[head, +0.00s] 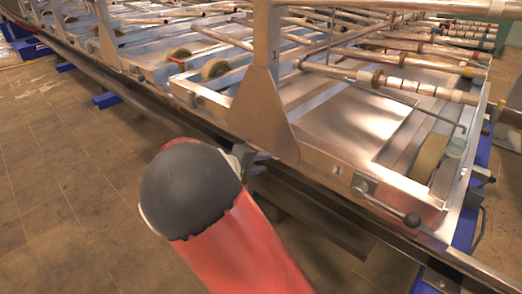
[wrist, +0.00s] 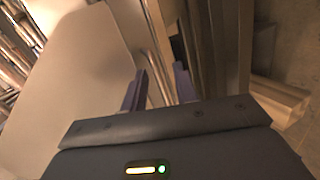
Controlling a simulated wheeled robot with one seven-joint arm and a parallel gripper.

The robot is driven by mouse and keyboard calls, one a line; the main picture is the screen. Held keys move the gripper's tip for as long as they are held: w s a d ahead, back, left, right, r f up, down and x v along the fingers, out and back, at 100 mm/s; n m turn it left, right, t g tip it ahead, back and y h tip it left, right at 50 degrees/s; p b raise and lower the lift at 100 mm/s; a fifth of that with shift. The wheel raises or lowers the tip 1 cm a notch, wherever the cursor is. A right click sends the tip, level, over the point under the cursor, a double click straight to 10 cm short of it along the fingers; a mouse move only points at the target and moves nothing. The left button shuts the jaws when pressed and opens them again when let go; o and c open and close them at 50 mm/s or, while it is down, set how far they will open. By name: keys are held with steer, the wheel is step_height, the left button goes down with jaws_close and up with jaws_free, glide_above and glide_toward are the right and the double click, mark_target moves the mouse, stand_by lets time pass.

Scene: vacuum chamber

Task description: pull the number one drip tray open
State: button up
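A wide, shallow metal tray (head: 360,125) lies in the frame at the right of the head view. Its front wall (head: 318,165) carries a small label that I cannot read, so I cannot confirm which tray is number one. My gripper (head: 258,162) is at the frame's front edge, by the foot of the upright post, partly hidden behind my red arm. In the wrist view my gripper (wrist: 160,88) has its two dark fingers apart, pointing at long metal edges (wrist: 160,50). Nothing is visibly held. Contact with the edge cannot be told.
A metal upright post (head: 268,95) with a flared foot stands just beside my gripper. A lever with a black knob (head: 411,219) sticks out at the front right. Copper pipes (head: 400,84) run above the tray. The tiled floor (head: 70,150) is clear in front.

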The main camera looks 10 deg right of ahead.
mark_target(261, 150)
steer(key=w+a+n+t+h, duration=0.1)
steer(key=w+a+n+t, duration=0.1)
steer(key=w+a+t, duration=0.15)
steer(key=shift+g, duration=0.45)
steer(key=x, duration=0.6)
steer(key=shift+w+d, duration=0.25)
steer(key=shift+w, duration=0.1)
steer(key=shift+c, duration=0.2)
steer(key=shift+f, duration=0.1)
jaws_close()
